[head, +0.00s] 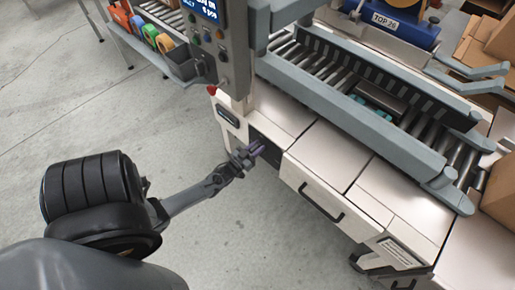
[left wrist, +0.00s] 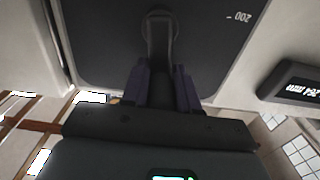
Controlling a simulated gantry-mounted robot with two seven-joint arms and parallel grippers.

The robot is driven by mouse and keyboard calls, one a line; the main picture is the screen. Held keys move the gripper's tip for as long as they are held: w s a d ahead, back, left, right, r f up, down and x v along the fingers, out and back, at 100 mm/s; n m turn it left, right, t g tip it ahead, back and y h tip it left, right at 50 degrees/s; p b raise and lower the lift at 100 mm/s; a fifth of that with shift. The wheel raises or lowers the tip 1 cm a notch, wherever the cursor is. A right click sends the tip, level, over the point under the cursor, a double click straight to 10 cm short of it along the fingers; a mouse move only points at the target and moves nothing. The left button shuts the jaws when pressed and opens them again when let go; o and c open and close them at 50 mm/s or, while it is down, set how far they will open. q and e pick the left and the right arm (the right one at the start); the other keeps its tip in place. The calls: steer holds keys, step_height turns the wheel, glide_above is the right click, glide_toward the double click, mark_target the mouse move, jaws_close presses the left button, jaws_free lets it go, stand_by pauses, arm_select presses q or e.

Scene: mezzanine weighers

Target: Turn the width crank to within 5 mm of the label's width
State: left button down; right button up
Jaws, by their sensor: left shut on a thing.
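My left gripper (head: 257,150) reaches the front of the white machine cabinet, at a dark recessed panel (head: 268,160). In the left wrist view its two purple fingers (left wrist: 161,90) are shut on the dark crank handle (left wrist: 159,38), one on each side. The crank is in front of a dark plate (left wrist: 95,40) with an upside-down "200" mark (left wrist: 239,17). A small black display (left wrist: 300,86) beside the plate shows lit digits with "mm", upside down and too small to read surely. In the head view the gripper hides the crank. My right gripper is not in view.
A roller conveyor with grey side rails (head: 350,113) runs above the cabinet. A control box (head: 226,45) on a post stands above the gripper. A drawer with a black handle (head: 321,204) is to the right. The floor on the left is clear.

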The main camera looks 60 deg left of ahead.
arm_select(q)
steer(key=shift+s+a+f, duration=0.2)
steer(key=shift+s+f, duration=0.1)
steer(key=shift+f, duration=0.05)
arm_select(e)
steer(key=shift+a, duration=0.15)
arm_select(q)
steer(key=c, duration=1.2)
jaws_free()
steer(key=shift+o, duration=1.2)
steer(key=shift+w+a+r, duration=0.1)
steer(key=shift+o, duration=0.2)
steer(key=shift+a+r, duration=0.1)
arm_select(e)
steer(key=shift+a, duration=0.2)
arm_select(q)
steer(key=shift+d, duration=0.2)
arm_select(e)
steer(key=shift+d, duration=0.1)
arm_select(q)
steer(key=shift+d, duration=0.1)
steer(key=p+v, duration=0.2)
steer(key=v, duration=0.8)
steer(key=shift+s+p, duration=0.35)
steer(key=shift+s, duration=0.05)
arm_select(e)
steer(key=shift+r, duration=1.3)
